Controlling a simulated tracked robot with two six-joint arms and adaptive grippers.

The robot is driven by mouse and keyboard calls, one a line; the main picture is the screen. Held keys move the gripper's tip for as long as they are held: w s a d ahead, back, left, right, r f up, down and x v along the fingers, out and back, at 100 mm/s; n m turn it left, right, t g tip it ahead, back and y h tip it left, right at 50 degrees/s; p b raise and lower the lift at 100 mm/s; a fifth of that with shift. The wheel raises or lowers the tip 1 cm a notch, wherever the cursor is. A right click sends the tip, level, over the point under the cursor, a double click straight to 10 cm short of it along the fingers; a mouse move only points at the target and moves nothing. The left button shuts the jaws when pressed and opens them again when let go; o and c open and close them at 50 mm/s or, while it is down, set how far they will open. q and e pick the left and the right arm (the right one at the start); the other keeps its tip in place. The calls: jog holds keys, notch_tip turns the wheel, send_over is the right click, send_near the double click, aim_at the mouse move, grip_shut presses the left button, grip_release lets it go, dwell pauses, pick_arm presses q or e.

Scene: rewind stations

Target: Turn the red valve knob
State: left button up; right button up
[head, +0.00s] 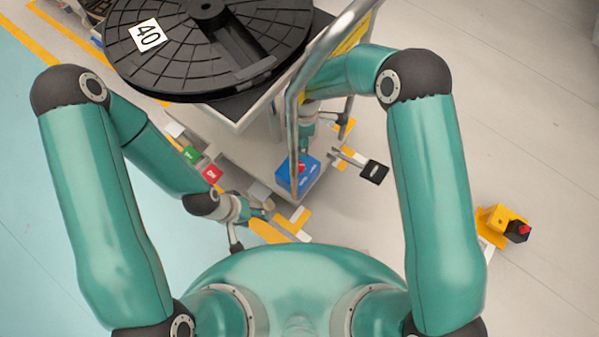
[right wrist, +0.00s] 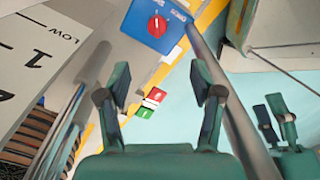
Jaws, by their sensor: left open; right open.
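The red valve knob (head: 301,168) sits on top of a blue box (head: 284,178) at the cart's near corner. In the right wrist view, the red knob (right wrist: 157,26) is a round dial with a pale mark on the blue box (right wrist: 140,17). My right gripper (head: 309,138) is above the box, partly hidden behind a metal rail. In its wrist view the right gripper's fingers (right wrist: 163,88) are spread and empty, the knob showing beyond them, apart. My left gripper (head: 252,224) is open and empty, low and left of the box; it also shows in the right wrist view (right wrist: 273,112).
A large black reel (head: 160,62) labelled 40 lies on the cart. A curved metal rail (head: 293,120) rises close to my right gripper. Green (head: 190,153) and red (head: 211,174) switches sit left of the box. A yellow box (head: 497,218) stands on the right floor.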

pick_arm(q)
notch_tip(320, 180, down, 5)
jog(key=b, duration=0.4)
jog(key=shift+r, duration=0.1)
pick_arm(e)
jog(key=shift+n, duration=0.3)
jog(key=f, duration=0.6)
jog(key=a+f, duration=0.1)
jog(key=f, duration=1)
jog(key=shift+w+a+f, duration=0.1)
jog(key=shift+a+f, duration=0.05)
jog(key=shift+f, duration=0.15)
